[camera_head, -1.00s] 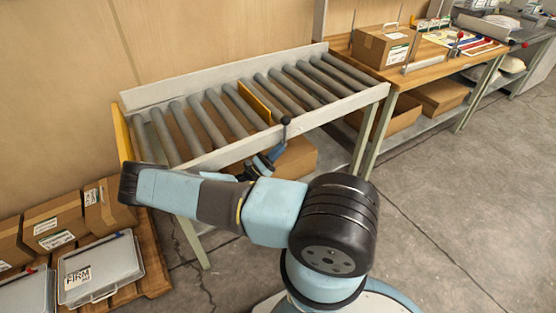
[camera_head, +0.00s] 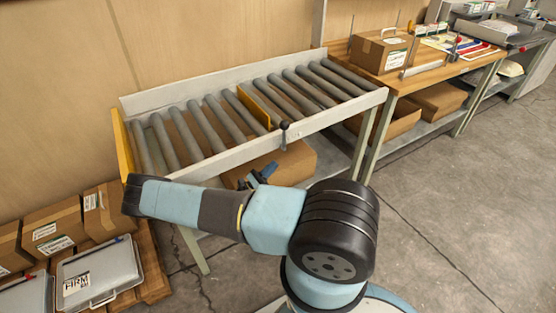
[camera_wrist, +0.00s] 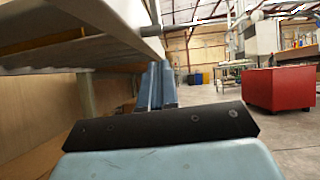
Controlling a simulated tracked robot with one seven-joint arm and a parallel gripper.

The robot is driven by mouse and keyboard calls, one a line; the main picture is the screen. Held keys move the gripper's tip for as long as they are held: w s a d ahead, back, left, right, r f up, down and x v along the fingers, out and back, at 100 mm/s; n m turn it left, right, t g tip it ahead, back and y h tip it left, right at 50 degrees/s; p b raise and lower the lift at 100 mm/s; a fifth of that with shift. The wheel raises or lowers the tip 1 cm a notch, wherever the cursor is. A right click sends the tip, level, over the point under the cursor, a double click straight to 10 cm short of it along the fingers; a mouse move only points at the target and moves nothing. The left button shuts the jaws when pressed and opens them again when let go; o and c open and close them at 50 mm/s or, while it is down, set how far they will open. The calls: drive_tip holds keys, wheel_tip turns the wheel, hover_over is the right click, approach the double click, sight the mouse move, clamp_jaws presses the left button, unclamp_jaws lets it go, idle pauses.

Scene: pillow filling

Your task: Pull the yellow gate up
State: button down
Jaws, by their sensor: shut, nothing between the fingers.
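The yellow gate (camera_head: 253,106) is a thin yellow plate standing across the roller conveyor (camera_head: 225,158), between two rollers. A dark handle with a round knob (camera_head: 284,127) is at the conveyor's front rail, near the gate's front end. My gripper (camera_head: 264,173) is in front of the conveyor, lower than the rail and below and left of the handle, apart from it. My arm hides part of it. In the wrist view the blue fingers (camera_wrist: 158,84) are together with nothing between them. The gate cannot be made out there.
Another yellow plate (camera_head: 122,145) closes the conveyor's left end. A cardboard box (camera_head: 292,163) is under the conveyor. Boxes (camera_head: 53,233) and a grey case (camera_head: 99,272) lie at the left. A wooden workbench (camera_head: 420,77) adjoins on the right. The floor at right is clear.

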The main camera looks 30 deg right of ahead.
drive_tip(key=v, duration=0.7)
drive_tip(key=shift+a+t, duration=0.2)
drive_tip(key=shift+t, duration=0.1)
